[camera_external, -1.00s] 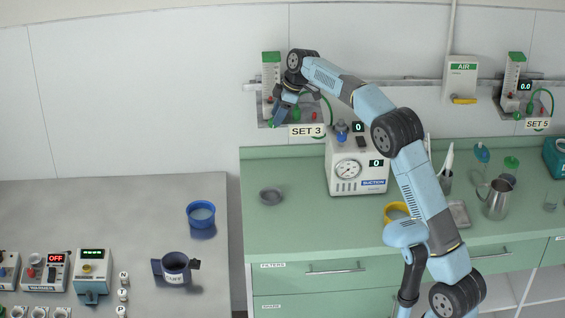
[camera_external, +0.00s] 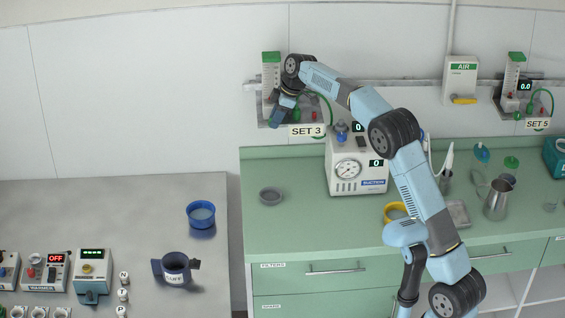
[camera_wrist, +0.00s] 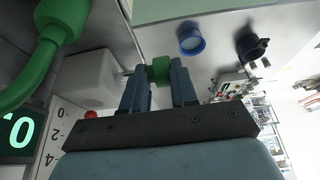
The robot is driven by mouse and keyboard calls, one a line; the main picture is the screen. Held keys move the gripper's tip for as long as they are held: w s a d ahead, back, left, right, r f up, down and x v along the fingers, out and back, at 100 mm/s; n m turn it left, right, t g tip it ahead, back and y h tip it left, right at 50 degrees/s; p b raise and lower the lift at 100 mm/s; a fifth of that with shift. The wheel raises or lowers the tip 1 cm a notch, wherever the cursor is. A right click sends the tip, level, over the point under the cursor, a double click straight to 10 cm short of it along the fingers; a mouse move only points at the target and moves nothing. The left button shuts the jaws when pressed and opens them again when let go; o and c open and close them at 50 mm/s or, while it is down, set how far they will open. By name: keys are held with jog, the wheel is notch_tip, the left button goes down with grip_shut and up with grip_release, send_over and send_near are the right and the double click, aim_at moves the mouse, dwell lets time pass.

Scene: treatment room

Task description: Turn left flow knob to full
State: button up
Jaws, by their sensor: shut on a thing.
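The left flow unit (camera_external: 268,66) is on the wall rail at the upper left, above the "SET 3" label (camera_external: 307,131). My gripper (camera_external: 275,116) is at the lower front of this unit, and my wrist hides part of it. In the wrist view my gripper (camera_wrist: 160,72) is shut on a small green knob (camera_wrist: 160,66), with one finger on each side. Beside it are the unit's scale (camera_wrist: 58,135), a lit green display (camera_wrist: 18,132) and a thick green hose (camera_wrist: 38,62). The end of the display reading is cut off.
A second flow unit (camera_external: 514,80) marked "SET 5" hangs at the right. A suction machine (camera_external: 357,165) stands on the green counter (camera_external: 300,220) below my arm. A yellow-levered AIR box (camera_external: 461,78) is on the wall. A blue bowl (camera_external: 201,214) sits on the left table.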

jog(key=shift+s+a+f, duration=0.1)
grip_shut()
jog(key=h, duration=0.3)
jog(key=shift+a+h, duration=0.55)
jog(key=shift+h, duration=0.7)
jog(key=shift+a+h, duration=0.15)
jog(key=shift+h, duration=0.7)
jog(key=shift+s+a+h, duration=0.1)
jog(key=shift+h, duration=0.3)
jog(key=o, duration=0.8)
grip_release()
jog(key=shift+o, duration=0.2)
jog(key=shift+d+r+y, duration=0.2)
jog(key=shift+d+y, duration=0.05)
jog(key=shift+y, duration=0.05)
